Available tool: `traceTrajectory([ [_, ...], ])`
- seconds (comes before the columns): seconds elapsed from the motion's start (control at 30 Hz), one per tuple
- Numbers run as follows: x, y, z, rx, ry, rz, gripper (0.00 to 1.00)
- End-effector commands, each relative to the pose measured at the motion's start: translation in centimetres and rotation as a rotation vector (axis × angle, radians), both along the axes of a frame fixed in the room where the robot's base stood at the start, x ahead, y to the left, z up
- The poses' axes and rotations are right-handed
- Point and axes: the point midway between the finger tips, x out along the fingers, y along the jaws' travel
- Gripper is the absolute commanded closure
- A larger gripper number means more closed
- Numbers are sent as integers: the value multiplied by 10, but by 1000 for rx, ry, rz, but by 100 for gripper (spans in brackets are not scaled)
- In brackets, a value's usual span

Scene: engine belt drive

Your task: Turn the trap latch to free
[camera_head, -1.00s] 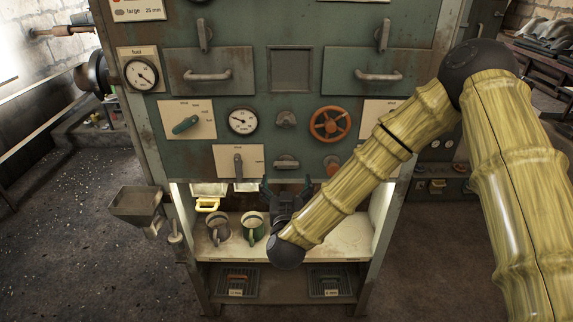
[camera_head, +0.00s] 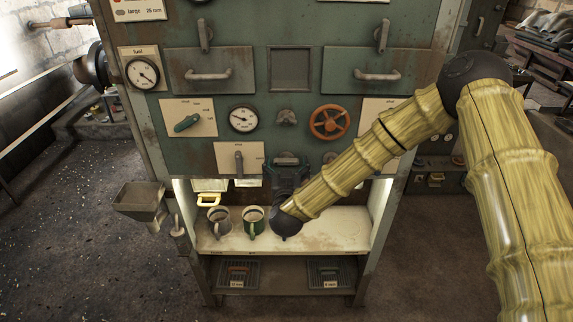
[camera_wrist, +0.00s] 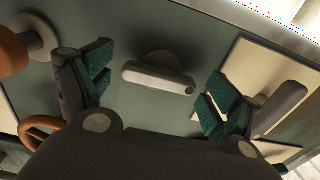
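A grey oblong latch handle (camera_wrist: 158,78) on a round base sits on the green panel, in the middle of the wrist view. It lies roughly level, with a dark dot at one end. In the head view the latch (camera_head: 286,157) shows just above my gripper (camera_head: 287,172), partly hidden by it. In the wrist view my gripper (camera_wrist: 160,88) is open, with one green-padded finger on either side of the handle. There is a gap between the handle and each finger. I cannot read any mark naming this latch.
A plate with a grey lever (camera_head: 238,158) is left of the latch. An orange knob (camera_wrist: 14,52) and the orange handwheel (camera_head: 329,122) are near it too. A grey knob (camera_head: 287,117) is above. Below is a shelf (camera_head: 335,235) with two mugs (camera_head: 253,220).

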Motion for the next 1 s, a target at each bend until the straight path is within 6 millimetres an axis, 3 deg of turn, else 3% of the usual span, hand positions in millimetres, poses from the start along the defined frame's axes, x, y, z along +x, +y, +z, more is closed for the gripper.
traceTrajectory([
  [0.03,0,0,0,0,0,0,25],
  [0.2,0,0,0,0,0,0,55],
  [0.63,0,0,-3,68,-1,-1,55],
  [1.0,0,-1,-6,356,-1,-1,55],
])
